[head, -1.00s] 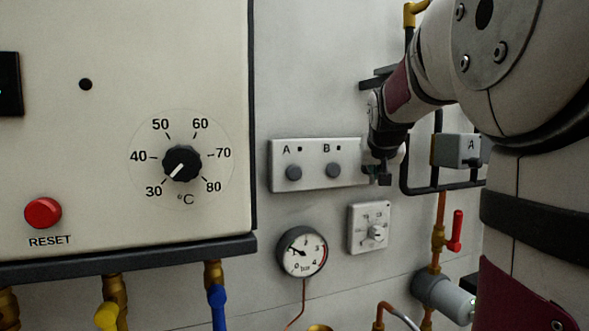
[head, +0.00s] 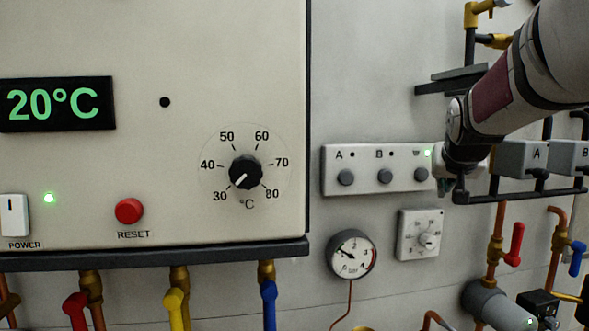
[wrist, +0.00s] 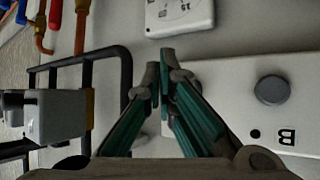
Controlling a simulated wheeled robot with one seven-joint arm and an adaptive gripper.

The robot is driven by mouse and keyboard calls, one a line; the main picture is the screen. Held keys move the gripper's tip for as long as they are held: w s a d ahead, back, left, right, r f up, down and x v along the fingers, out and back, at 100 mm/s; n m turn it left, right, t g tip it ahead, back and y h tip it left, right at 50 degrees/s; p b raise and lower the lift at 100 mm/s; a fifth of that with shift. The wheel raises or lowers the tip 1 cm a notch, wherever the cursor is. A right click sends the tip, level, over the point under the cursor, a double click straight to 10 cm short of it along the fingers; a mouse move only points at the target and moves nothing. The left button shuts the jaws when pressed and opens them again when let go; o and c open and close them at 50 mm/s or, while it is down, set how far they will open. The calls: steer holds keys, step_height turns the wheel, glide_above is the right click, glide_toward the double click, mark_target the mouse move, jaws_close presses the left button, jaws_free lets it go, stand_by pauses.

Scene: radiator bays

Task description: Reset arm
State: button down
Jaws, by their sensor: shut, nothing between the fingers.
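My gripper (head: 447,185) is at the right end of the white button panel (head: 334,184) in the head view, with my arm reaching in from the upper right. In the wrist view, the two teal-lined fingers of my gripper (wrist: 163,68) meet at their tips and hold nothing. The panel also shows there, to the right of the fingers (wrist: 228,80), with the B button (wrist: 272,90) in sight. Whether the fingertips touch the panel, I cannot tell. The panel's third button (head: 421,174) shows beside a lit green lamp (head: 428,153).
The boiler front (head: 130,45) fills the left; its display (head: 52,103) reads 20°C. Right of my gripper are grey box A (head: 521,158), black pipes and a red valve handle (head: 514,243). Below are a wall thermostat (head: 419,235) and pressure gauge (head: 351,254).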

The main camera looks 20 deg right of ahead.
steer(key=shift+s, duration=0.4)
steer(key=shift+a, duration=0.1)
steer(key=s+a+f+n+y, duration=0.2)
steer(key=a+f, duration=0.1)
steer(key=a, duration=0.9)
steer(key=s+a+f+n+y, duration=0.2)
steer(key=a+n+y, duration=0.1)
steer(key=a, duration=0.8)
steer(key=s+a+f+n+g+y, duration=0.1)
steer(key=s+a+f+n, duration=0.1)
steer(key=s+a+f, duration=0.2)
steer(key=s+a+f+n+g+y, duration=0.1)
steer(key=s+a+f, duration=0.3)
steer(key=s+a, duration=0.3)
steer(key=shift+s+a+n+y, duration=0.3)
steer(key=shift+s+a+n, duration=0.1)
steer(key=shift+a, duration=0.7)
